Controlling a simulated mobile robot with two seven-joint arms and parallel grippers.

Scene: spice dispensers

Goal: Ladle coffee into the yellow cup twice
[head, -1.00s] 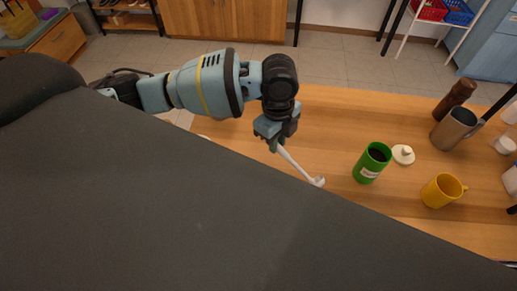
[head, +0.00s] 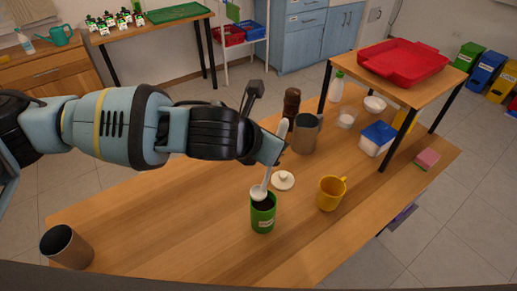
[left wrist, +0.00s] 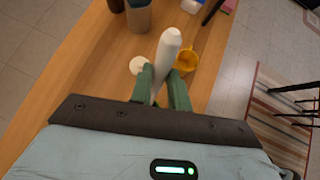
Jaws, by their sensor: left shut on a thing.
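The green canister (head: 262,216), open with dark coffee inside, stands on the wooden table. My left gripper (head: 270,156) is shut on a white ladle (head: 265,182), whose bowl is at the canister's mouth; I cannot tell whether it is inside or just above. My right gripper is not in view.
A white lid (head: 283,181) lies behind the canister. A metal pitcher (head: 305,134) and brown grinder (head: 291,104) stand farther back. A dark metal cup (head: 66,246) is at front left. A raised shelf with a red tray (head: 403,61) stands at right.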

